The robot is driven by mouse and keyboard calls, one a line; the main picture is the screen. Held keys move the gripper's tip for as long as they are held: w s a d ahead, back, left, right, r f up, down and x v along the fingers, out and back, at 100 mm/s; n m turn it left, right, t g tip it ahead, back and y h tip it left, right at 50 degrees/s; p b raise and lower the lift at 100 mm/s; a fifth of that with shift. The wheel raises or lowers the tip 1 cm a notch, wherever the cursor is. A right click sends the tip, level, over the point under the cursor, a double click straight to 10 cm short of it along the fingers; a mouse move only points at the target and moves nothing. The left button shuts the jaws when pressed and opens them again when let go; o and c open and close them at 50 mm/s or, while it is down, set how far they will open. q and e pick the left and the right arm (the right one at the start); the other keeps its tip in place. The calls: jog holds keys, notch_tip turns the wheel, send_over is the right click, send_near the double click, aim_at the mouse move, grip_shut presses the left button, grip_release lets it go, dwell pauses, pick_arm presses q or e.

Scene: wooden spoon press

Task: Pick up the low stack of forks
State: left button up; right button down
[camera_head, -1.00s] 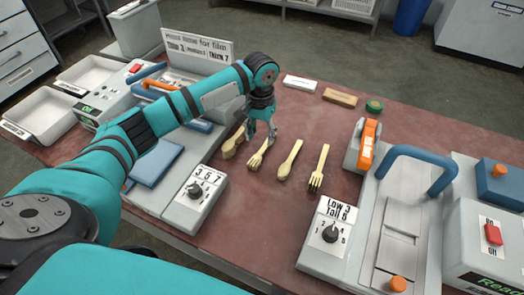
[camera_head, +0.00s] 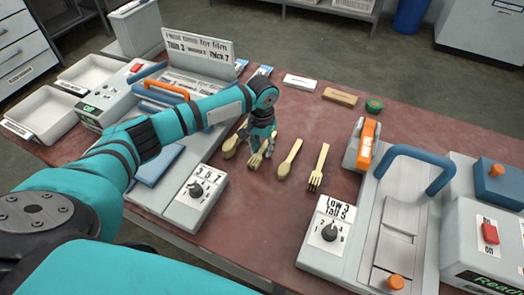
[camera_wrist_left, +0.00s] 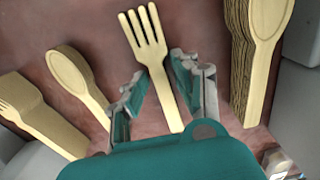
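The low stack of forks (camera_head: 256,159) is pale wood and lies on the red-brown table, second from the left in the row of cutlery. In the left wrist view the fork (camera_wrist_left: 158,72) points its tines up the picture. My left gripper (camera_head: 262,150) is low over this stack, partly hiding it. Its fingers (camera_wrist_left: 158,85) are open, one on each side of the fork's handle, with gaps visible in the wrist view. My right gripper is not in view.
A tall spoon stack (camera_wrist_left: 255,50) stands close beside the gripper. A lower spoon stack (camera_head: 290,157) and a taller fork stack (camera_head: 317,170) lie on the other side. Presses with a blue handle (camera_head: 420,160) and orange handle (camera_head: 165,87) flank the row.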

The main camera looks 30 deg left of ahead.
pick_arm(q)
grip_shut()
